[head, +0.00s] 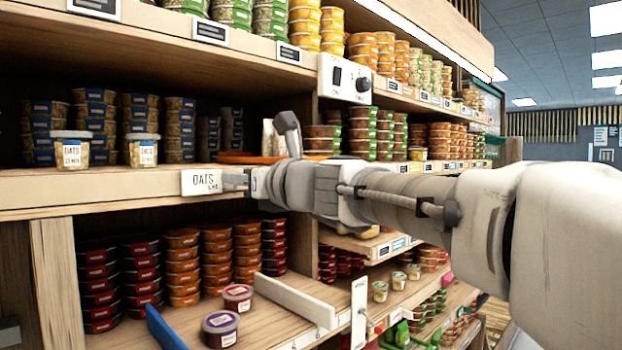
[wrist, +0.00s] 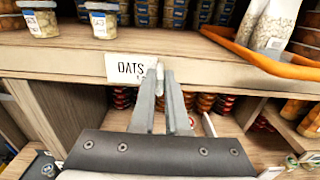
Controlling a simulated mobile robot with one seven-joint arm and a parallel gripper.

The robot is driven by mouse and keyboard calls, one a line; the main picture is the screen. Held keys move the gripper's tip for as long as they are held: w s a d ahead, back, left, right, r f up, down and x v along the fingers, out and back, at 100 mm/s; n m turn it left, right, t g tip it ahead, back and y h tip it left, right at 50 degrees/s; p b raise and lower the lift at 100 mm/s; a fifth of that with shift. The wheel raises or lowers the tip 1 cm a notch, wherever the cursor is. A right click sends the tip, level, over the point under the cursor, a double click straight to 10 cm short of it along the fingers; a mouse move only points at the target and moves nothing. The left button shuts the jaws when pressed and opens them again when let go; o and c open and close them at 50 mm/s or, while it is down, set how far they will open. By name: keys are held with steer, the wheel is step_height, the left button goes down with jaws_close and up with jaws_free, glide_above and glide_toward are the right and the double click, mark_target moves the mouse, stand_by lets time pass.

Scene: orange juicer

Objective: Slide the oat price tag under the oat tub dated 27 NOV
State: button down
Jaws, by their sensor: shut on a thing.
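The white oat price tag (head: 200,183), printed OATS, is upright at the front edge of the middle shelf; it also shows in the wrist view (wrist: 128,68). My gripper (head: 238,181) is shut on the tag's right end, and its fingers show in the wrist view (wrist: 160,78). I cannot tell whether the tag touches the shelf edge. Two clear oat tubs with white lids stand near that edge, left of my gripper: a left tub (head: 72,151) (wrist: 41,20) and a right tub (head: 142,151) (wrist: 103,20). Their label dates are too small to read surely.
The wooden shelf (head: 100,184) has bare room in front of and between the tubs. Stacked blue-banded tubs (head: 95,120) stand behind them. An orange tray (wrist: 255,60) with a clear bag lies to the right.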

mark_target(187, 179)
steer(key=s+a, duration=0.4)
steer(key=s, duration=0.1)
steer(key=shift+s+a, duration=0.15)
steer(key=shift+a, duration=0.1)
steer(key=c, duration=0.9)
jaws_free()
steer(key=shift+d, duration=0.1)
steer(key=v, duration=1.7)
steer(key=shift+s+d, duration=0.1)
steer(key=shift+d, duration=0.1)
